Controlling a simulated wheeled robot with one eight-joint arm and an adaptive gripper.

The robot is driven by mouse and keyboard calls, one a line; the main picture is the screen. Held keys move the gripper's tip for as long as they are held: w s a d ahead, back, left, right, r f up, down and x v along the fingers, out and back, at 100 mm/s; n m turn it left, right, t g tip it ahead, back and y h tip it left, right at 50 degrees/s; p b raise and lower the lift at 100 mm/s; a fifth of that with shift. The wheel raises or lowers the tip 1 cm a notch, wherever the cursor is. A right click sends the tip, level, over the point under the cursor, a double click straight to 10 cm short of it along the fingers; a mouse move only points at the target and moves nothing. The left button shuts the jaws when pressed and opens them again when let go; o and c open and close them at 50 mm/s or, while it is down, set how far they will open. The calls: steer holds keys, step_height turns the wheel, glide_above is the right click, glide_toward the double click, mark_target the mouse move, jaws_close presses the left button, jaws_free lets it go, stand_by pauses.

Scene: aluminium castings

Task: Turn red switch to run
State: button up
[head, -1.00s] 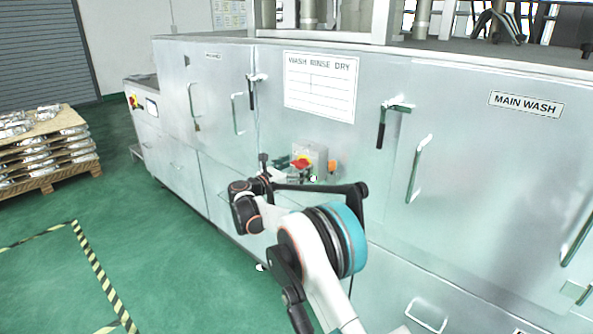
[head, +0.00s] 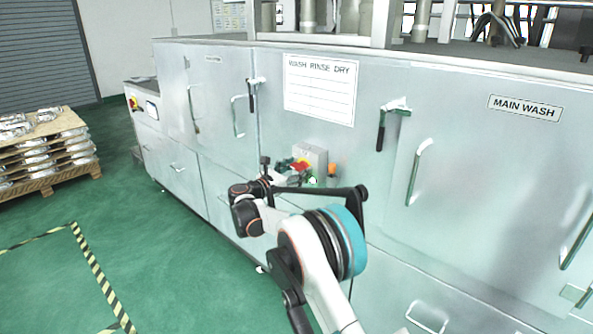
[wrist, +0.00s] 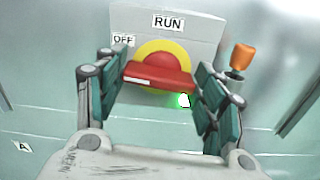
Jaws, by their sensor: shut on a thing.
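The red switch (wrist: 160,77) is a bar-shaped handle on a round yellow plate (wrist: 165,54), fixed to a grey box (head: 312,153) on the machine front. In the wrist view the handle lies nearly level, with a white mark along its left part. A "RUN" label (wrist: 168,22) is above it and an "OFF" label (wrist: 123,40) at upper left. My gripper (wrist: 158,68) is shut on the handle, with green-padded fingers at its two ends. In the head view my gripper (head: 288,172) partly covers the switch.
An orange knob (wrist: 242,56) stands right of the switch box, and a lit green lamp (wrist: 184,100) shows below the handle. Door handles (head: 417,172) and dark-gripped latches (head: 381,132) stick out from the panels.

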steer(key=m+p, duration=0.1)
steer(key=m, duration=0.3)
steer(key=shift+r, duration=0.1)
steer(key=m, duration=0.4)
steer(key=shift+s+d+m+p, duration=0.1)
steer(key=shift+m+p, duration=0.3)
steer(key=m, duration=0.4)
steer(key=shift+d, duration=0.1)
steer(key=shift+f+m+p, duration=0.2)
steer(key=shift+m+p, duration=0.2)
steer(key=shift+m, duration=1.6)
steer(key=shift+s, duration=0.1)
steer(key=o, duration=1.1)
steer(key=shift+c, duration=0.2)
